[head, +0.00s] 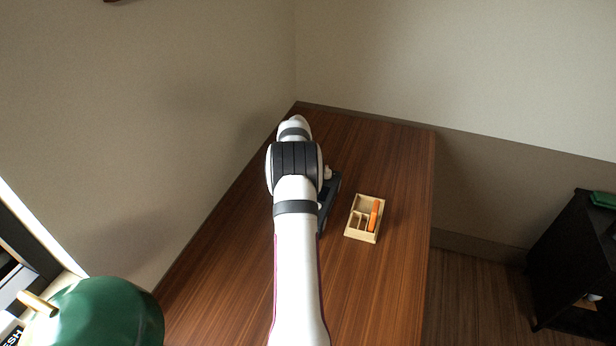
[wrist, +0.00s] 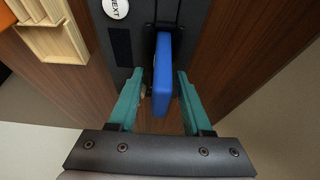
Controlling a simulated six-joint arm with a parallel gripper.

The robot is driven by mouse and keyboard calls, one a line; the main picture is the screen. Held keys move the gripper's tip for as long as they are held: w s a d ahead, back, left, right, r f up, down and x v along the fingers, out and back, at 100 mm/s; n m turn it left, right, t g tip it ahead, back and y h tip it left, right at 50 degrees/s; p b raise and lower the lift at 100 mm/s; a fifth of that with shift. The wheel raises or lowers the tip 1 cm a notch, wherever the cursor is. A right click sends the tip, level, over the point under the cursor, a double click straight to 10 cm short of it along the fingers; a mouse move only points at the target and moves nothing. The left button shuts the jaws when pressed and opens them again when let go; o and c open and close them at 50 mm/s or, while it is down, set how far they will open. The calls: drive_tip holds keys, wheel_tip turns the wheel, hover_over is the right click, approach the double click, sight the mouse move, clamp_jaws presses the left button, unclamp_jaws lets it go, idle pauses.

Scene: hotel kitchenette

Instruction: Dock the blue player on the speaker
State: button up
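The blue player (wrist: 162,78) stands between the two teal fingers of my gripper (wrist: 160,73) in the wrist view. The fingers are spread, with a clear gap on the player's left; the right fingertip is very close to it, and I cannot tell whether they touch. The player's far end is at a black bracket on the dark speaker (wrist: 122,47); I cannot tell whether it is seated there. In the head view the speaker (head: 330,190) shows only partly beside my arm. The player and my fingertips are hidden there.
A light wooden compartment tray (head: 350,234) with an orange item (head: 374,215) lies right of the speaker on the wooden counter (head: 400,160). A wall borders the counter's left side. The right side is mostly clear.

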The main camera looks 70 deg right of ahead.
drive_tip(key=shift+r, duration=0.15)
drive_tip(key=v, duration=1.2)
